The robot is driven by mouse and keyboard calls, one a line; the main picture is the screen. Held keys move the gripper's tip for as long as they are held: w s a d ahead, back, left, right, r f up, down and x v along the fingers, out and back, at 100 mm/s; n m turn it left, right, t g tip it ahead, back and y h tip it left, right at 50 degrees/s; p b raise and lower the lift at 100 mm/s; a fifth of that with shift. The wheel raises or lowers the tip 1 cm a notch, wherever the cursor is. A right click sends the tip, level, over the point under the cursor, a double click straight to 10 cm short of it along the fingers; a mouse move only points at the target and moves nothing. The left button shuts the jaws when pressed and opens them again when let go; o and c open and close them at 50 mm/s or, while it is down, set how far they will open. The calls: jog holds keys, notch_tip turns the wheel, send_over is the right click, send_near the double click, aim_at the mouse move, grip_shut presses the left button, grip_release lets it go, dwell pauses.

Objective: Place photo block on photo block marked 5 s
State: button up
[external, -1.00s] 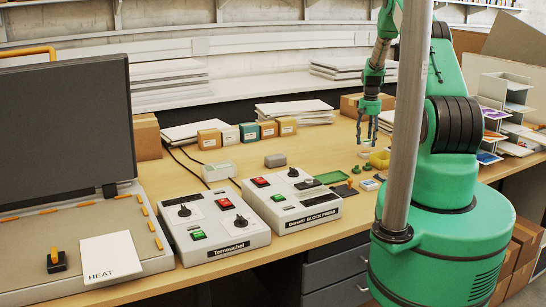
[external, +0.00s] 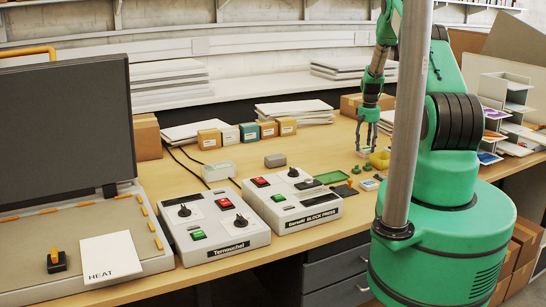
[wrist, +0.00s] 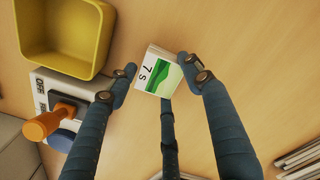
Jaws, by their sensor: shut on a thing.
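My gripper (wrist: 155,78) is shut on a photo block (wrist: 157,74) in the wrist view. The block has a white top with a green landscape picture and the marking "7 s". In the external view my gripper (external: 366,147) points down over the right part of the table, low near the tabletop. The held block is too small there to make out clearly. I cannot tell whether it touches the table. No block marked 5 s can be read in either view.
A yellow bin (wrist: 102,52) stands close beside the gripper. An orange-knobbed device (wrist: 42,124) is at left in the wrist view. Bare wood shows around the block.

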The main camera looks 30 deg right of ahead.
aim_at(366, 148)
jog(key=shift+f, duration=0.2)
jog(key=o, duration=1.4)
jog(key=shift+r, duration=0.2)
notch_tip(366, 148, up, 12)
jog(key=b, duration=0.1)
jog(key=shift+b, duration=0.3)
